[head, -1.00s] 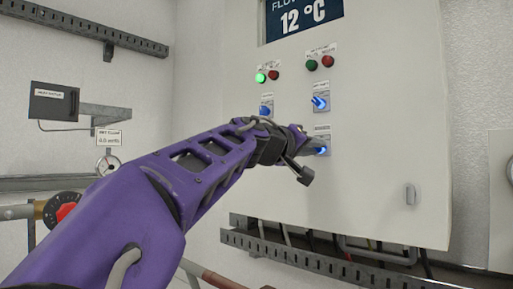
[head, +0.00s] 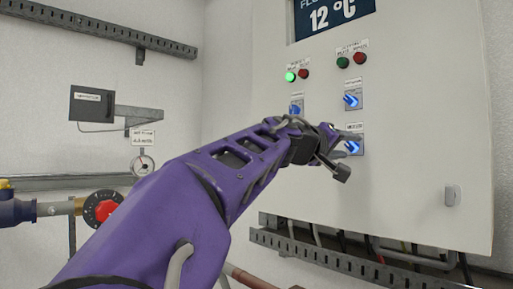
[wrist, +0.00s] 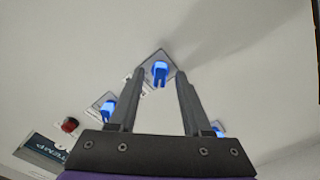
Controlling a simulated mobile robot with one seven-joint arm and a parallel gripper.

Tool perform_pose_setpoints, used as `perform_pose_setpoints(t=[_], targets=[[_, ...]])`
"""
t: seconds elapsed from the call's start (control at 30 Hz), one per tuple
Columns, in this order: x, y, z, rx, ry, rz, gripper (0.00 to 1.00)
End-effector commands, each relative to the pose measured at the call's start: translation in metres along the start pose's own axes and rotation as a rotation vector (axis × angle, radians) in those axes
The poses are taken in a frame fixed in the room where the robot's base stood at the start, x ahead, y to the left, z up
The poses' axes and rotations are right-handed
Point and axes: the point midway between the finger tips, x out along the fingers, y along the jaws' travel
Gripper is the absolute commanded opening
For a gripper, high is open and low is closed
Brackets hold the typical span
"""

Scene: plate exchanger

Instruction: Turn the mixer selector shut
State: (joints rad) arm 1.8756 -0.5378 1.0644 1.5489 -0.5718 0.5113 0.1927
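A blue-lit selector (head: 353,147) is the lowest on the white cabinet door. Its label is too small to read, so I cannot confirm it as the mixer selector. In the wrist view this selector (wrist: 160,73) sits on a square plate, its handle pointing towards my gripper. My gripper (head: 344,146) is at this selector. In the wrist view its two fingers (wrist: 157,76) are spread, one tip on each side of the selector, with gaps visible. I cannot tell whether the tips touch the door. The arm and wrist partly hide the selector's left side in the head view.
Two more blue selectors sit above: upper right (head: 352,100) and upper left (head: 296,108), the latter close over my arm. Green and red lamps (head: 303,74) and a 12 °C display (head: 333,14) are higher. A cable tray (head: 340,262) runs below the cabinet (head: 420,180).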

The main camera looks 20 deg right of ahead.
Motion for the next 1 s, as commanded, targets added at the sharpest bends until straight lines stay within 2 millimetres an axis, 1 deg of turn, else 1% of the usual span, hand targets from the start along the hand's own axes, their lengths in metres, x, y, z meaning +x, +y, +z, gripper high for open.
perform_pose_setpoints(t=[0.27, 0.37, 0.43, 0.67, 0.9, 1.0], targets=[[-0.003, -0.001, 0.000, 0.000, 0.000, 0.000, 0.49], [-0.010, -0.001, 0.000, 0.000, 0.002, 0.000, 0.49], [-0.020, -0.002, -0.001, -0.001, 0.003, -0.001, 0.49], [-0.066, -0.002, -0.001, 0.000, 0.006, -0.003, 0.49], [-0.124, -0.001, -0.001, 0.001, 0.006, -0.001, 0.49], [-0.144, -0.001, -0.001, 0.000, 0.004, 0.000, 0.49]])
